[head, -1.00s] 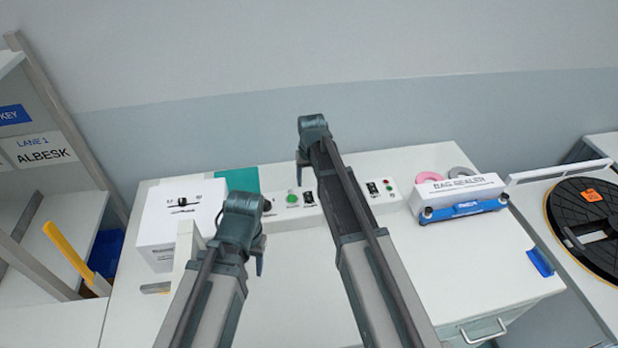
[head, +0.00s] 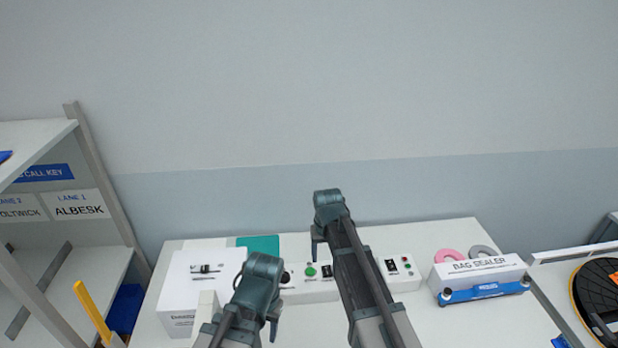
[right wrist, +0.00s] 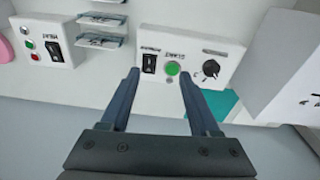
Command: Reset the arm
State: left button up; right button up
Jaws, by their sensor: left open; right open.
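My left gripper (head: 272,322) hangs over the left part of the white bench, in front of a white box, its fingers pointing down. My right gripper (head: 316,246) is further back, above the control boxes at the rear of the bench. In the right wrist view the right gripper (right wrist: 160,76) is open and empty. Its two fingers are spread on either side of a control panel (right wrist: 200,48) with a green button (right wrist: 172,68), a black knob (right wrist: 211,68) and a rocker switch (right wrist: 149,64). I cannot tell whether the fingers touch it.
The white box (head: 190,310) stands on the bench at left. A bag sealer (head: 480,275) and pink and grey rolls (head: 447,256) are at right. A second control box (right wrist: 45,42) has red and green buttons. Shelving (head: 95,225) stands at far left, a black reel (head: 600,285) at far right.

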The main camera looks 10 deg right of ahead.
jog(key=s+a+f+n+b, duration=0.1)
jog(key=s+a+f+b, duration=0.1)
jog(key=s, duration=0.9)
jog(key=s+a+f+n+g+h+b, duration=0.1)
jog(key=s+a+f+n+b, duration=0.1)
jog(key=s, duration=0.9)
jog(key=shift+s+a+f, duration=0.2)
jog(key=shift+a+f, duration=0.45)
jog(key=shift+a, duration=0.5)
